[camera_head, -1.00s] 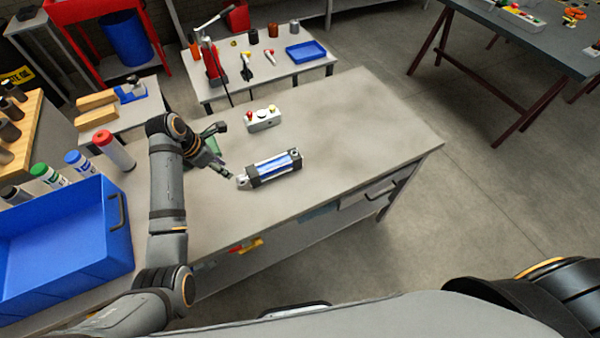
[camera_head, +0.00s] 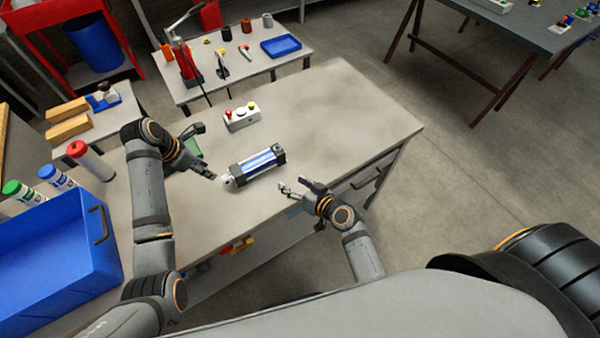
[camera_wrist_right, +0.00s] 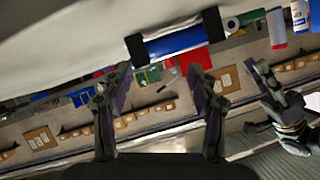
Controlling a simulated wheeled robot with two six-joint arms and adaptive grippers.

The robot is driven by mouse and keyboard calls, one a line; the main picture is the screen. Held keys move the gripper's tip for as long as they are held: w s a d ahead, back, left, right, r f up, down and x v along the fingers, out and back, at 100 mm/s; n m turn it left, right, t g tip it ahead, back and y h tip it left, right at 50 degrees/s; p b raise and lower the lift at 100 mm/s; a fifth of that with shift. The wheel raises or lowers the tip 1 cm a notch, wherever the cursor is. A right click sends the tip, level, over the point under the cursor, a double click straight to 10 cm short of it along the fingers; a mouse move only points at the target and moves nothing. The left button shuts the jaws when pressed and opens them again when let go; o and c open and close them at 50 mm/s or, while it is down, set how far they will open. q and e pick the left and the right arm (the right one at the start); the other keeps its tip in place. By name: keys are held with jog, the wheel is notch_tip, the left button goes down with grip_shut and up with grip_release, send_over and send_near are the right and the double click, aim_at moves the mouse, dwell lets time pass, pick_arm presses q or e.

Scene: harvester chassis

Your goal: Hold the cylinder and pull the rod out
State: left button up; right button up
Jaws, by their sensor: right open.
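The cylinder (camera_head: 263,160) lies on the grey workbench, with a blue barrel and dark end blocks. It also shows at the top of the right wrist view (camera_wrist_right: 178,42). A pale rod end (camera_head: 228,182) sticks out at its left end; how much rod is out is too small to tell. My left gripper (camera_head: 213,177) is just left of the rod end; I cannot tell whether they touch or how far its fingers are apart. My right gripper (camera_head: 303,187) is open and empty, right of and in front of the cylinder; its spread fingers also show in the wrist view (camera_wrist_right: 158,80).
A blue bin (camera_head: 60,250) and several bottles are at the left. The bench top (camera_head: 350,110) is clear to the right. A small table (camera_head: 245,72) with tools stands behind.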

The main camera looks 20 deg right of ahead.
aim_at(281, 156)
jog(key=w+n, duration=0.1)
jog(key=w, duration=0.3)
jog(key=w+f+h, duration=0.1)
jog(key=w, duration=0.2)
jog(key=w+f+n+t, duration=0.1)
jog(key=w, duration=0.3)
jog(key=shift+w+a+f+n+h, duration=0.1)
jog(key=shift+w+a+n+h, duration=0.2)
jog(key=shift+a+h, duration=0.1)
jog(key=shift+c, duration=0.2)
grip_shut()
jog(key=c, duration=0.6)
grip_release()
grip_shut()
